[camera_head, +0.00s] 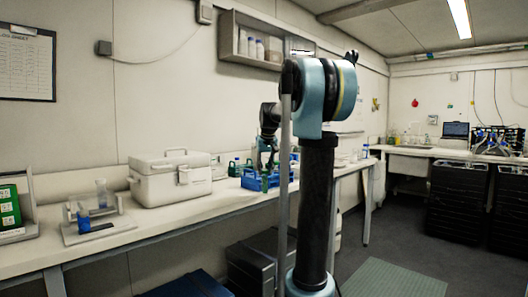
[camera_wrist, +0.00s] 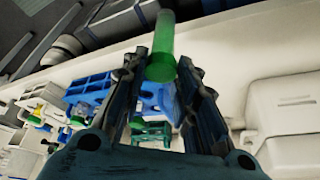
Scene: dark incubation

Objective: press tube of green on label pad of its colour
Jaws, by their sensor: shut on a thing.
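A green tube (camera_wrist: 162,55) is between the fingers of my gripper (camera_wrist: 162,65) in the wrist view. Its darker green round end faces the camera. In the head view my gripper (camera_head: 265,163) hangs over the bench by a blue rack (camera_head: 257,182), with the small green tube (camera_head: 265,184) below its fingers. The blue rack also shows behind the fingers in the wrist view (camera_wrist: 90,88). I cannot make out a label pad for certain. A green board with pale squares (camera_head: 9,208) stands at the far left of the bench.
A white lidded box (camera_head: 171,178) stands left of the rack. It also shows in the wrist view (camera_wrist: 287,122). A stand with a blue item (camera_head: 84,220) is further left. A wall shelf (camera_head: 262,42) hangs above. The bench front between stand and box is clear.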

